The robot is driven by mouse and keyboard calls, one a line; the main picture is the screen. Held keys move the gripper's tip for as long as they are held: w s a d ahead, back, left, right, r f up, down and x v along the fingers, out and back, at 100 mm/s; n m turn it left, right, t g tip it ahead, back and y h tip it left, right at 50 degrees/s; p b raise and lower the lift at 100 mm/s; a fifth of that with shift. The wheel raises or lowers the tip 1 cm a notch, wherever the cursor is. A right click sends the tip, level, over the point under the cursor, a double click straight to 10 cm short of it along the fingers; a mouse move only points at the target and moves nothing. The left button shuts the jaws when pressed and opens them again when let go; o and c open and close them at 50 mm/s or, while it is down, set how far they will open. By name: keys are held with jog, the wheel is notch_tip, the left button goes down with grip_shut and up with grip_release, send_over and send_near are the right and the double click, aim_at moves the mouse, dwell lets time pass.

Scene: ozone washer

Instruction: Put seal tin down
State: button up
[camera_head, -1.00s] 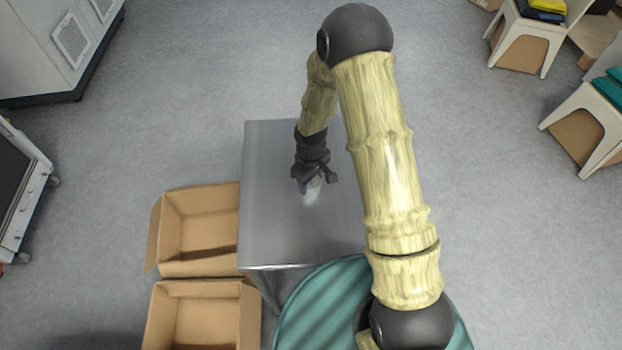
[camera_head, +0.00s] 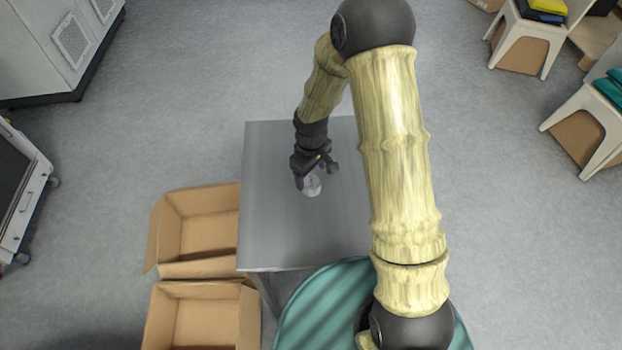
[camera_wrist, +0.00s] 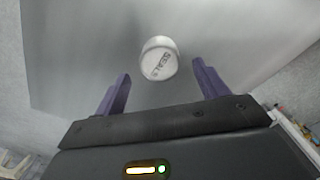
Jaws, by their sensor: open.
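The seal tin (camera_head: 311,186) is a small pale cylinder standing on the grey metal table (camera_head: 270,225). My gripper (camera_head: 315,172) is just behind the tin in the head view. In the wrist view my gripper (camera_wrist: 162,78) is open, its two purple fingers spread wide and apart from the tin. Nothing is between the fingers. The tin's far side is partly hidden by the gripper in the head view.
Two open cardboard boxes, one at the upper left (camera_head: 155,235) and one at the lower left (camera_head: 157,325), stand beside the table's left edge. White stools (camera_head: 548,62) holding folded items are at the right. The table top around the tin is clear.

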aim_at(312, 182)
notch_tip(312, 182, up, 8)
jog(key=shift+f+b, duration=0.15)
jog(key=shift+b, duration=0.15)
dwell(0.4)
jog(key=s+d+r+m+t, duration=0.2)
jog(key=s+d+r+m, duration=0.6)
jog(key=s, duration=0.5)
jog(key=shift+s+d+r+m+t, duration=0.15)
jog(key=shift+d+r+m+t, duration=0.25)
jog(key=shift+d, duration=0.8)
jog(key=shift+c, duration=0.4)
